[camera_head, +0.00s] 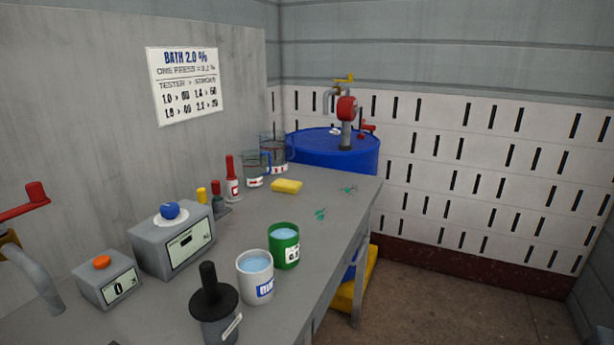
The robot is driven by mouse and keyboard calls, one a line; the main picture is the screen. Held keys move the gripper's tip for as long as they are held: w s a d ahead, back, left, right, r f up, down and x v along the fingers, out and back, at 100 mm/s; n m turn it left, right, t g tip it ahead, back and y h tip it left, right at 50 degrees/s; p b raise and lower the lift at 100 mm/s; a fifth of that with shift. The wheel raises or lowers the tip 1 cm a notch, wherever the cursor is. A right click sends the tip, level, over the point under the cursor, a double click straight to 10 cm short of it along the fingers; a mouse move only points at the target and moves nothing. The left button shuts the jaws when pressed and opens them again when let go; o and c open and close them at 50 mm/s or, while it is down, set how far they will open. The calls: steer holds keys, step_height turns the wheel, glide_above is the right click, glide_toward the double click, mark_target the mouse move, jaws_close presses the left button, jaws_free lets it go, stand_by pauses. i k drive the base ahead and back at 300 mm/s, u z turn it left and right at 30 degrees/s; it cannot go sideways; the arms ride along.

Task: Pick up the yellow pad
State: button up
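The yellow pad (287,186) lies flat on the grey table (246,226), toward its far end. It is a small block, just right of a clear jug with a blue handle (257,168). Nothing lies on top of it. My gripper is not in view, so its distance from the pad cannot be told.
A green cup (284,245), a white cup (255,276) and a black-handled object (213,306) stand nearer. Grey boxes (174,238) with displays line the left. A red-capped bottle (233,181) stands left of the pad. A blue drum (341,145) is behind the table.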

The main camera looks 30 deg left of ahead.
mark_target(283, 185)
steer(key=i, duration=2.8)
steer(key=u, duration=3.6)
